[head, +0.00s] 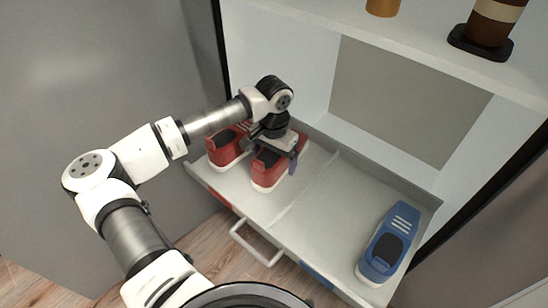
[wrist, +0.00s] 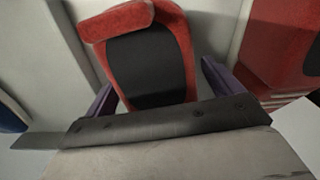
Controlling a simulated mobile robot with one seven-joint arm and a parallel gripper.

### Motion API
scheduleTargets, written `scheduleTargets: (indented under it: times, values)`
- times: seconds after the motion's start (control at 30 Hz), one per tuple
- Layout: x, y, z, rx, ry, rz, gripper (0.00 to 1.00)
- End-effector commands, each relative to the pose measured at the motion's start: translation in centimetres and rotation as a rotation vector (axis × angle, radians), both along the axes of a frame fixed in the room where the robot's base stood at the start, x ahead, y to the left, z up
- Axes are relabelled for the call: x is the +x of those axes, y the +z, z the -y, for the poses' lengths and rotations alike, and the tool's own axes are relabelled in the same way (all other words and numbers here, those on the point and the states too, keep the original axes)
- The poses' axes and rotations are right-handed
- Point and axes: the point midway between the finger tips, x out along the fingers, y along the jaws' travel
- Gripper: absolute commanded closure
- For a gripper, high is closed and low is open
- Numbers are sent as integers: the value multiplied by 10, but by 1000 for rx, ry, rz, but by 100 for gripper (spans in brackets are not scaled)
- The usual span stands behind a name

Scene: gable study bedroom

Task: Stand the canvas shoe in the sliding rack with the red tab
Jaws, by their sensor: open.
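The sliding rack (head: 328,225) is pulled out, with a red tab (head: 222,199) on its front at the left. A red shoe with a white sole and dark opening (head: 268,171) stands in the left compartment; it also shows in the wrist view (wrist: 180,50). My gripper (head: 274,153) is open above this shoe, its purple fingers on either side of it; in the wrist view the gripper (wrist: 160,90) has the shoe between its fingers. Whether they touch is unclear. A second red shoe (head: 224,152) stands beside it on the left, partly hidden by my arm.
A blue tab (head: 316,275) and a handle (head: 255,243) are on the rack's front. A shelf (head: 430,50) with brown objects hangs above. The right compartment's middle is clear.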

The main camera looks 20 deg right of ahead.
Motion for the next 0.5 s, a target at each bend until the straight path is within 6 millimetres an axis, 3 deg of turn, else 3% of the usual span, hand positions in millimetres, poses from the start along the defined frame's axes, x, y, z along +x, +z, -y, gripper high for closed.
scheduleTargets:
  times: [0.5]
  values:
    - [1,108,0,1,0,4,9]
